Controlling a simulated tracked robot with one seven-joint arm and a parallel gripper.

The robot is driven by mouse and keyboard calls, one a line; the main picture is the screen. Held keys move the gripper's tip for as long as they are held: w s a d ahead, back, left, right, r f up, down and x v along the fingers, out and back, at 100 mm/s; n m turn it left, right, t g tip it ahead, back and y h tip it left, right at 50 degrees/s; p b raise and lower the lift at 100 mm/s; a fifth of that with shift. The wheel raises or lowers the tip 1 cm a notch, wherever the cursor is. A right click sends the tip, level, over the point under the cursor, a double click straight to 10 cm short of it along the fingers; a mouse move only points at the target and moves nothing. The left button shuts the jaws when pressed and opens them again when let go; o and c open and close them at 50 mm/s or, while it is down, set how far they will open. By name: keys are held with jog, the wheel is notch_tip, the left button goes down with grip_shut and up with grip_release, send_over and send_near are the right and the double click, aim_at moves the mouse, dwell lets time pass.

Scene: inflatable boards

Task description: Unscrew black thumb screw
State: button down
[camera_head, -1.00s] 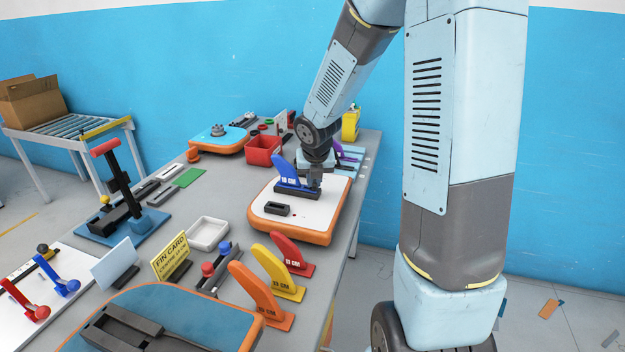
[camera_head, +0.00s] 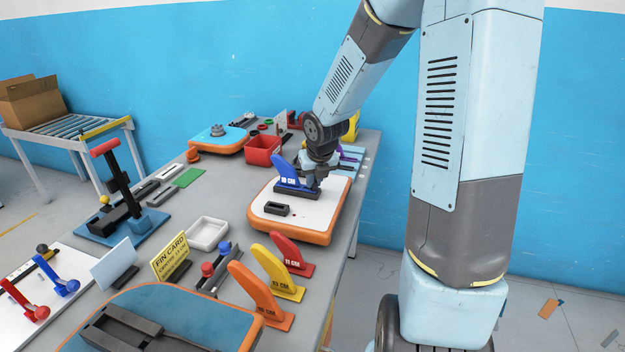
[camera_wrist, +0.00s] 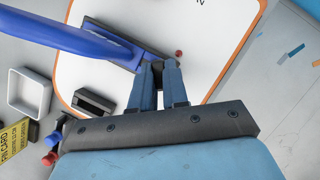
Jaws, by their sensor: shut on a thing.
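A blue fin marked 10 CM (camera_head: 288,174) stands in a dark fin box (camera_head: 296,194) on a white board with an orange edge (camera_head: 268,230). The fin also shows at the upper left of the wrist view (camera_wrist: 70,38). My gripper (camera_head: 316,184) is low over the right end of the fin box. In the wrist view, my gripper (camera_wrist: 158,68) is shut on a small dark piece at the box's end. This looks like the black thumb screw, mostly hidden by the fingers. A small red dot (camera_wrist: 179,53) lies on the board just beyond the fingertips.
A small black block (camera_head: 277,209) lies on the board in front of the fin box. Red, yellow and orange fins (camera_head: 262,290) stand nearer. A white tray (camera_head: 208,233), a yellow fin card (camera_head: 170,256) and a red bin (camera_head: 262,150) are to the left.

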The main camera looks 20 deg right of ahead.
jog(key=shift+s+f+n+g+y, duration=0.15)
jog(key=shift+n+y, duration=0.25)
jog(key=shift+n, duration=0.6)
jog(key=shift+r+n+g+y, duration=0.15)
jog(key=shift+n+y, duration=0.25)
jog(key=shift+n, duration=0.6)
jog(key=shift+f+n, duration=0.15)
jog(key=shift+n, duration=0.25)
jog(key=shift+a+n+y, duration=0.1)
jog(key=shift+n+y, duration=0.3)
jog(key=shift+n, duration=0.2)
jog(key=shift+n+g+y, duration=0.5)
jog(key=shift+n+g, duration=0.1)
jog(key=shift+n, duration=1.3)
jog(key=c, duration=1.1)
grip_release()
jog(key=shift+o, duration=0.2)
jog(key=shift+d, duration=0.2)
jog(key=shift+w, duration=0.25)
jog(key=shift+r, duration=0.2)
